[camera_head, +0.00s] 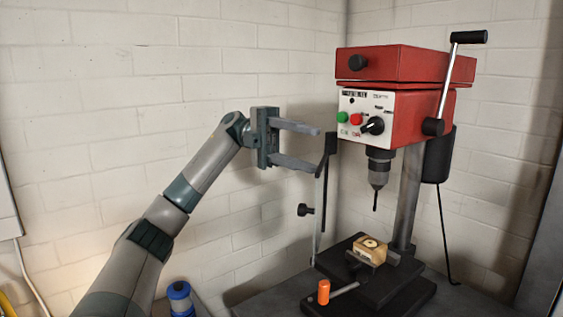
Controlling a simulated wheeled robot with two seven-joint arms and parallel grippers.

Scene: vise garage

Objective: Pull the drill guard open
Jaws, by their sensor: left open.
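A red drill press (405,110) stands in the corner, with a dark chuck and bit (377,170) under its head. The drill guard (320,205) looks like a thin, nearly edge-on panel at the left of the chuck. It hangs from a black bracket (330,145) and has a black knob (305,210) on its left side. My left gripper (319,150) is open, its fingers pointing right. The fingertips are close to the bracket and upper guard, above the knob; I cannot tell whether they touch. Nothing shows between the fingers. My right gripper is not in view.
A wooden workpiece (369,250) sits in the vise on the black base (385,290). An orange-tipped handle (324,291) sticks out at the front left. A blue-capped container (179,297) stands near my left arm. White brick walls close off the back.

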